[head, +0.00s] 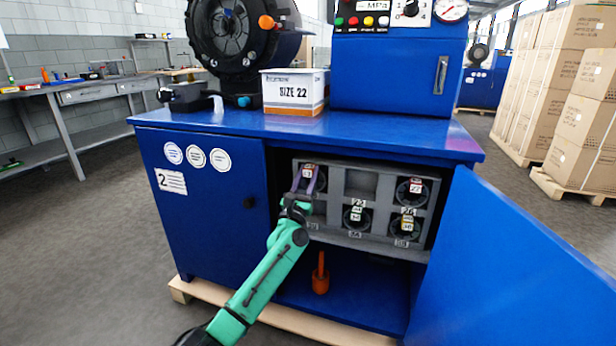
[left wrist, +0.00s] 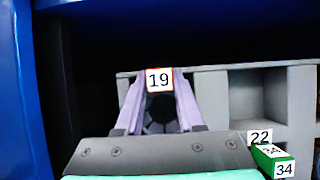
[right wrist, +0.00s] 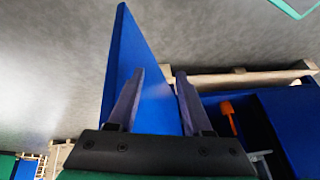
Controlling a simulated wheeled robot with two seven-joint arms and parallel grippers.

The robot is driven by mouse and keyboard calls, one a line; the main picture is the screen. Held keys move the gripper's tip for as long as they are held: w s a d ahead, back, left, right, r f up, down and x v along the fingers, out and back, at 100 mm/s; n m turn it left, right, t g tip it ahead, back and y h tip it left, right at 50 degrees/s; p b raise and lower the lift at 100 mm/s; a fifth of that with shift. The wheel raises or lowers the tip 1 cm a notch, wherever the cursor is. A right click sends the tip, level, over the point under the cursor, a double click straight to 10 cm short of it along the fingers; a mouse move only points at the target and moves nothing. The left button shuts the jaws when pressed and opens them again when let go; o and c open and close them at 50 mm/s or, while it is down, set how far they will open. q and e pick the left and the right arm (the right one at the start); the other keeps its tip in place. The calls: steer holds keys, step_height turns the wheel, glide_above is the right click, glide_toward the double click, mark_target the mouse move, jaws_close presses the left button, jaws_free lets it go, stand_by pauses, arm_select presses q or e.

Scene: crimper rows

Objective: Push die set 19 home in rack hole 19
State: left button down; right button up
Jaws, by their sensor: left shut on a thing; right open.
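Die set 19 (head: 308,173) is at the upper left hole of the grey rack (head: 364,165) inside the blue cabinet. Its white label with an orange edge reads 19 in the left wrist view (left wrist: 159,80), with the dark die body under it. My left gripper (head: 310,184) is shut on die set 19, one purple finger on each side of it. The fingers and arm partly cover the hole, and I cannot tell how deep the set sits. My right gripper (right wrist: 158,88) is open and empty, seen only in the right wrist view.
Other die sets sit in the rack at upper right (head: 410,191), lower middle (head: 356,218) and lower right (head: 406,225). The upper middle hole is empty. The open blue door (head: 520,265) stands at the right. An orange object (head: 320,277) stands on the cabinet floor.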

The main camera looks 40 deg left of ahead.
arm_select(q)
steer(key=shift+w+a+r+b, duration=0.1)
steer(key=shift+w+r+b, duration=0.1)
steer(key=shift+r+b, duration=0.15)
arm_select(e)
steer(key=shift+w+a+f+t+y, duration=0.15)
steer(key=shift+w+a+f+t, duration=0.1)
steer(key=shift+a, duration=0.15)
steer(key=shift+w+a+f+t+y, duration=0.1)
steer(key=shift+a+f+t+y, duration=0.1)
steer(key=shift+a, duration=0.15)
arm_select(q)
steer(key=c, duration=0.7)
jaws_free()
steer(key=shift+o, duration=1.3)
steer(key=shift+r, duration=0.1)
steer(key=shift+f, duration=0.6)
steer(key=shift+s+d+f, duration=0.2)
steer(key=shift+s+d, duration=0.1)
steer(key=shift+s, duration=0.15)
steer(key=v, duration=1.3)
steer(key=shift+s+r, duration=0.25)
arm_select(e)
steer(key=shift+s+d+r+g, duration=0.25)
steer(key=shift+d+r+g, duration=0.1)
steer(key=shift+d, duration=0.15)
